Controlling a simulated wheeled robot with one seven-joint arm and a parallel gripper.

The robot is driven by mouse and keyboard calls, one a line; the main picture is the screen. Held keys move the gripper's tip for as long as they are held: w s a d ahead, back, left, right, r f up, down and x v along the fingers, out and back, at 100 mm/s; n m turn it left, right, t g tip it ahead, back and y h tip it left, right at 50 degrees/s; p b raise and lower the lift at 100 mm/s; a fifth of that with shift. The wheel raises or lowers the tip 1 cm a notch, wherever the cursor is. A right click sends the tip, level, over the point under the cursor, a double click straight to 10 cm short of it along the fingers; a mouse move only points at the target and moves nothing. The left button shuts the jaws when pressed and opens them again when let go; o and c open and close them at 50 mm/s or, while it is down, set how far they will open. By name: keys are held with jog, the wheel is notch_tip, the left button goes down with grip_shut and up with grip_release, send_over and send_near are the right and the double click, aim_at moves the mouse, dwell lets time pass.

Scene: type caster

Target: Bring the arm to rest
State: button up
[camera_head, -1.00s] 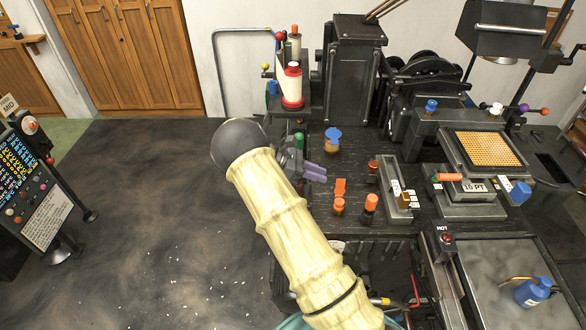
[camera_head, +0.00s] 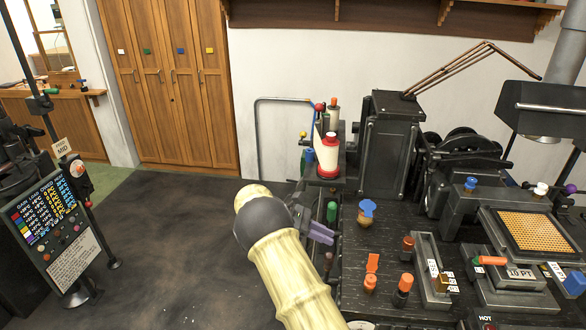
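My gripper (camera_head: 321,233) is at the end of my pale ribbed arm, over the left edge of the dark workbench (camera_head: 385,268). Its purple fingers point right and a little down. It looks empty, and the fingers appear side by side with little detail. A green-topped thing (camera_head: 331,211) stands just behind the fingers.
The caster machine (camera_head: 390,145) fills the back. The floor (camera_head: 170,240) between is clear.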

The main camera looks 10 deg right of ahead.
jog(key=s+a+r+m+t+y, duration=0.1)
jog(key=s+m+y, duration=0.5)
jog(key=s, duration=0.6)
jog(key=s+r+m+t+y, duration=0.2)
jog(key=s+m+t+y, duration=0.4)
jog(key=s+m, duration=0.4)
jog(key=shift+s+a+r+y, duration=0.35)
jog(key=shift+s+r+y, duration=0.05)
jog(key=shift+s, duration=0.75)
